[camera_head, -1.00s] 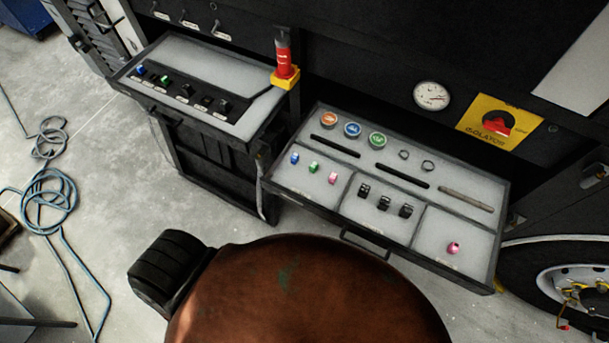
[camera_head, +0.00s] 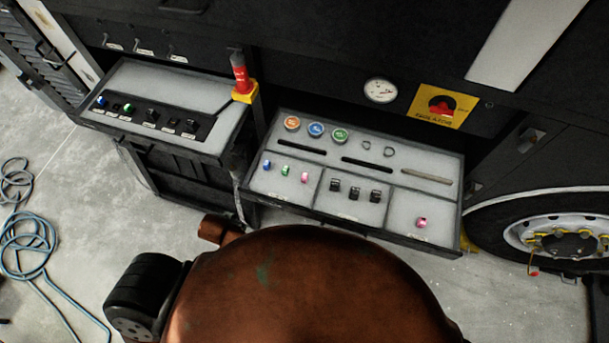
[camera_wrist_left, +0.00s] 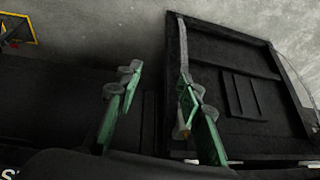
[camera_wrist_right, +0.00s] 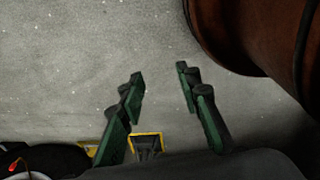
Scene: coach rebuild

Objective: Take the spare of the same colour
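In the head view a sloped switch panel (camera_head: 205,82) at left carries a blue cap (camera_head: 101,101), a green cap (camera_head: 129,107) and several black switches (camera_head: 151,115). An open drawer (camera_head: 420,196) at right has small blue (camera_head: 266,167), green (camera_head: 285,170) and pink (camera_head: 304,177) pieces in its front left compartment. Black switches (camera_head: 354,193) stand in the middle one, and a lone pink-red piece (camera_head: 422,223) in the right one. My left gripper (camera_wrist_left: 158,92) and right gripper (camera_wrist_right: 160,76) are open and empty in their wrist views; neither shows in the head view.
Orange (camera_head: 292,123), blue (camera_head: 316,130) and green (camera_head: 340,135) discs lie at the drawer's back. A red-topped post (camera_head: 239,75) stands at the panel's right end. A wheel (camera_head: 565,238) is at right and hose (camera_head: 25,245) on the floor at left.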

